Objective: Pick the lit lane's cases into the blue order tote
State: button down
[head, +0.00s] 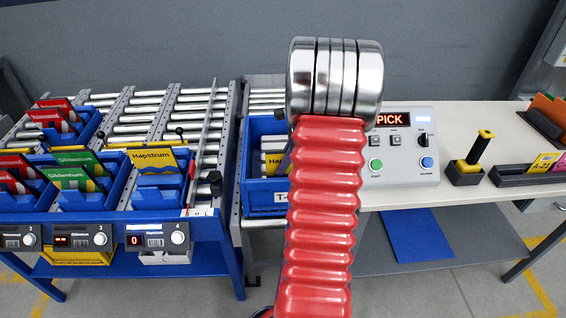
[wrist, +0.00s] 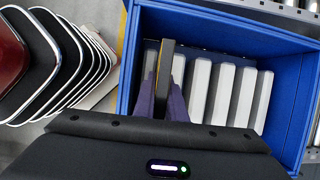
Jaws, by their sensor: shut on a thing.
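The blue order tote (head: 268,192) stands right of the lanes, partly hidden by my red arm; its wall also shows in the wrist view (wrist: 215,20). My gripper (wrist: 163,75) has its purple fingers shut on a thin dark case with a tan edge (wrist: 167,47), seen edge-on over or inside the tote. I cannot tell whether the case touches the tote floor. Several pale grey upright bars stand in a row beside it. A yellow and blue Hapstrum case (head: 155,162) leans in the lane 4 bin. Lane 4's display (head: 135,240) shows a red 0.
Green Gildenhum cases (head: 72,172) and red cases (head: 15,170) fill bins to the left. A control box (head: 398,148) reading PICK, a yellow-black handheld tool (head: 472,163) and a black card rack (head: 525,173) stand on the right bench. Bare benchtop lies between them.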

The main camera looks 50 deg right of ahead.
jog(key=shift+f, duration=1.35)
jog(key=c, duration=1.7)
grip_release()
jog(key=shift+c, duration=0.2)
jog(key=shift+o, duration=0.5)
jog(key=o, duration=0.3)
jog(key=shift+r, duration=0.1)
